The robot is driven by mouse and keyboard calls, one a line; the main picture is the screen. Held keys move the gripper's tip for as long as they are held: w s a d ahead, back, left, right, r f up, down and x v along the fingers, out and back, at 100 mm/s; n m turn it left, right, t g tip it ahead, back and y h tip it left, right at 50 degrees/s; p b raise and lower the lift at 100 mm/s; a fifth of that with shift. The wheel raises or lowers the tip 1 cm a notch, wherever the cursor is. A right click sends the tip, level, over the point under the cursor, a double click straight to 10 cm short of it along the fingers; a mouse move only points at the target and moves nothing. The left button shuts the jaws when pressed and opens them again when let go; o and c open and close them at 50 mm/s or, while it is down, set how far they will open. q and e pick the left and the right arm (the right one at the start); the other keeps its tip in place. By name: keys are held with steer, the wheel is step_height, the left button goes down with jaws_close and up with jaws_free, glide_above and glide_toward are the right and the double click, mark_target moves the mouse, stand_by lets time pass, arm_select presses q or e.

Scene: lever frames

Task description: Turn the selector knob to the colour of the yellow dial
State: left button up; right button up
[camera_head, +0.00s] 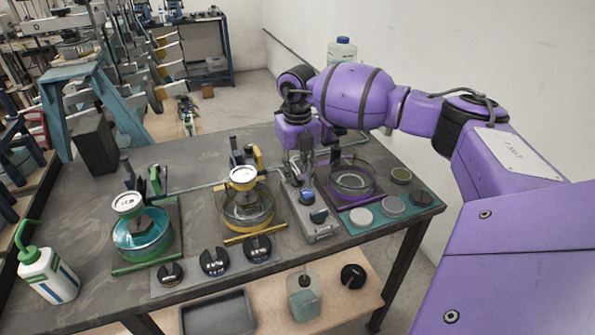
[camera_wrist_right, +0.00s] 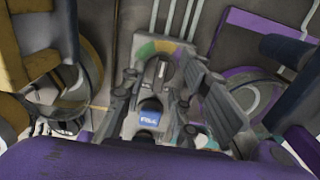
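The dial with the yellow frame (camera_head: 243,175) stands above a glass dish in the middle of the bench. To its right is a narrow grey control panel (camera_head: 322,235) with blue controls. My right gripper (camera_head: 306,165) points down over the panel's far end. In the right wrist view, a dark selector knob (camera_wrist_right: 157,70) lies between the spread fingers of my right gripper (camera_wrist_right: 160,78). My left gripper is out of view.
A green-framed dial (camera_head: 127,203) stands left, and a purple-framed dish (camera_head: 352,181) stands close right of the panel. Several dark slotted weights (camera_head: 215,262) lie in front, and round discs (camera_head: 392,206) at right. A white bottle (camera_head: 45,272) is at front left.

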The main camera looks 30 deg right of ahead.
mark_target(298, 175)
step_height(298, 175, up, 12)
stand_by(0.5)
stand_by(0.4)
